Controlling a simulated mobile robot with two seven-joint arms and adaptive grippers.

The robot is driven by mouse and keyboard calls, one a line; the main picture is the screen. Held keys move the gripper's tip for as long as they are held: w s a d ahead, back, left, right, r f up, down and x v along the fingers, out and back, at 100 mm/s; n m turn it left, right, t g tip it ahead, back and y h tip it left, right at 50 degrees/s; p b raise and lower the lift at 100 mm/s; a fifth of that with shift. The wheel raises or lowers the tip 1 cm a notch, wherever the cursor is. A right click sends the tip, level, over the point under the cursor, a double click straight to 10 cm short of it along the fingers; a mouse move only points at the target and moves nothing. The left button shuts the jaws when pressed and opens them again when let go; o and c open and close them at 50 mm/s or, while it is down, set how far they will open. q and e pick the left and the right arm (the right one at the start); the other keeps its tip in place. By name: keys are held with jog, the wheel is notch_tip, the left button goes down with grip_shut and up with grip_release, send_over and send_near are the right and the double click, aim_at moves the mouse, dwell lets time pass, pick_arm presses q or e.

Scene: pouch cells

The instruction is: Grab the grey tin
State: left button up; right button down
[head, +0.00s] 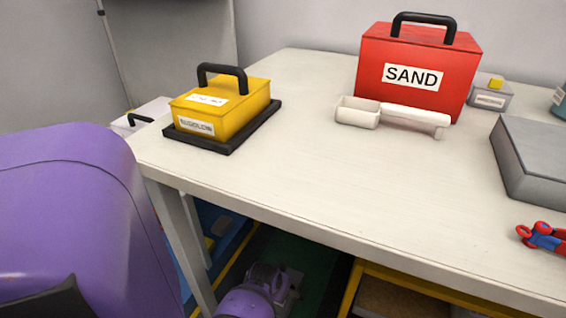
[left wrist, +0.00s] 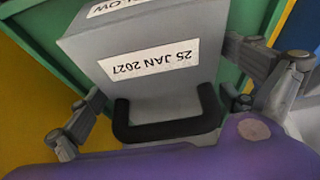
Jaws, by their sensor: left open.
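A grey tin (left wrist: 160,45) with a black handle (left wrist: 170,120) shows close up in the left wrist view. It has white labels, one reading "25 JAN 2027" upside down. It sits in or against a green container (left wrist: 55,45). My left gripper (left wrist: 168,88) is open, with one finger on each side of the tin and its handle. I cannot tell whether the fingers touch it. In the head view my left gripper (head: 280,283) is low, below the table edge; the tin cannot be made out clearly there. My right gripper is not in view.
A yellow-edged crate (head: 410,285) stands below.

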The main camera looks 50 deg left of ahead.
pick_arm(q)
jog(key=c, duration=1.9)
jog(key=shift+w+a+r, duration=0.1)
jog(key=shift+w+r, duration=0.05)
jog(key=shift+c, duration=1)
